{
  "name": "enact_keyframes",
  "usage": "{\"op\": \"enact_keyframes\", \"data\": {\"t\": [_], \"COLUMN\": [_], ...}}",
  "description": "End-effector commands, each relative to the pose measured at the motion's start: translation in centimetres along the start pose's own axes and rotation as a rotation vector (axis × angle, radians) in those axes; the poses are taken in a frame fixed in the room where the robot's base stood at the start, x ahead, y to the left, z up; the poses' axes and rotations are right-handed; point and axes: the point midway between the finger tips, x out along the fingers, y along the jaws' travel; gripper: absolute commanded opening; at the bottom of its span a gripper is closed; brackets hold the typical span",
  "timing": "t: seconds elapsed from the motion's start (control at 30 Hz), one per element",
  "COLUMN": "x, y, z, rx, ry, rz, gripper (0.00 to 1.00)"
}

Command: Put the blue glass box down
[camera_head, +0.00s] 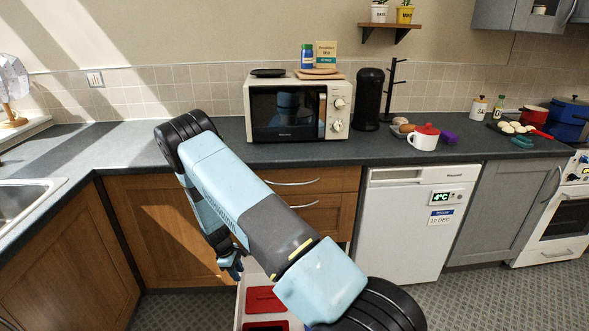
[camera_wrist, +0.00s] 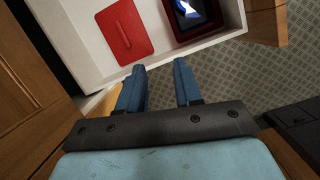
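My gripper (camera_wrist: 160,68) has its two blue fingers apart, with nothing visible between them. In the head view my gripper (camera_head: 232,266) hangs low in front of the wooden cupboards, at the open drawer. The wrist view shows a red open box (camera_wrist: 212,22) in the drawer, just beyond the fingertips. A small shiny blue and white thing (camera_wrist: 187,9) lies inside it, cut off by the frame's top edge. It may be the blue glass box, but I cannot tell. No other blue glass box is clearly visible.
The white-walled drawer (camera_wrist: 205,42) stands open; a red lid (camera_wrist: 124,31) lies in it beside the red box.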

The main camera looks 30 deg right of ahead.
Motion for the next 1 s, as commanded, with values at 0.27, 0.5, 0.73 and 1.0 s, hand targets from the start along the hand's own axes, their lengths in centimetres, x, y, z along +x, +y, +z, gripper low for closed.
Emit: {"op": "enact_keyframes", "data": {"t": [0.27,0.5,0.73,1.0], "x": [-11.5,-20.5,-28.3,-36.4], "y": [1.6,2.0,1.3,-0.6], "z": [2.0,4.9,8.6,13.7], "rx": [0.14,0.252,0.353,0.462], "ry": [0.09,0.163,0.231,0.311], "rz": [0.002,0.002,0.001,0.003], "gripper": [0.34,0.34,0.34,0.34]}}
